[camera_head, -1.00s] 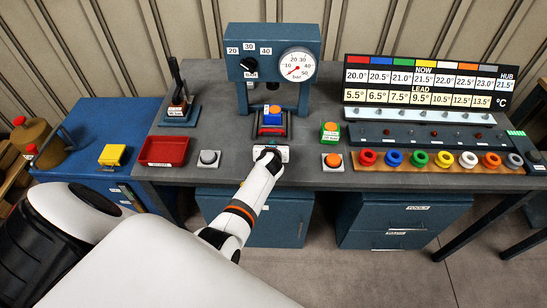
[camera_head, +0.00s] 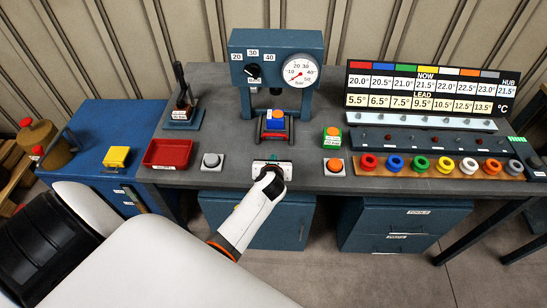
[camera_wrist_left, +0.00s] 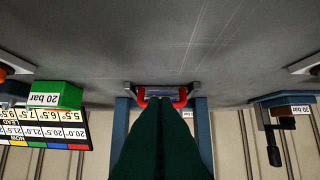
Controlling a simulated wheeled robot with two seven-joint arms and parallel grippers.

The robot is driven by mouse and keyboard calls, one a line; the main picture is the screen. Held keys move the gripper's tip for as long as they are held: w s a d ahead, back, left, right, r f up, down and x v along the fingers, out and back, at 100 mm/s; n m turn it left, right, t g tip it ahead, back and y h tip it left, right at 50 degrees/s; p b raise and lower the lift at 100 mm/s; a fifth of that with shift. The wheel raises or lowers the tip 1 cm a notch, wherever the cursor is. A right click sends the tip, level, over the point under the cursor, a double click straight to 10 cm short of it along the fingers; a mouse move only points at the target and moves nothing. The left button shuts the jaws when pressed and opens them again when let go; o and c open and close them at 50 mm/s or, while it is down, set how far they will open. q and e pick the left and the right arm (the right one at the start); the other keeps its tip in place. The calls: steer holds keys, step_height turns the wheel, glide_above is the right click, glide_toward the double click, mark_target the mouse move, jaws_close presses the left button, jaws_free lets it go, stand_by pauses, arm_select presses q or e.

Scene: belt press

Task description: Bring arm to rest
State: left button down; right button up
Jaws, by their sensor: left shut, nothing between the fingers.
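My left gripper (camera_head: 272,163) is over the front edge of the grey workbench (camera_head: 225,178), in front of the press (camera_head: 275,60). Its dark green fingers (camera_wrist_left: 160,105) are together in the left wrist view, with nothing between them. A blue block with an orange top (camera_head: 275,120) sits in the red holder under the press, apart from the gripper. The red holder (camera_wrist_left: 181,98) shows partly behind the fingers in the left wrist view. My right gripper is out of view.
A red tray (camera_head: 167,153) and a grey button (camera_head: 211,161) are left of the gripper. An orange button (camera_head: 334,166) and a green block (camera_head: 332,135) are to the right. Several coloured rings stand on a wooden strip (camera_head: 430,170). A lever stand (camera_head: 183,115) is at the back left.

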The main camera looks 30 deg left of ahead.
arm_select(q)
steer(key=shift+s+r, duration=0.1)
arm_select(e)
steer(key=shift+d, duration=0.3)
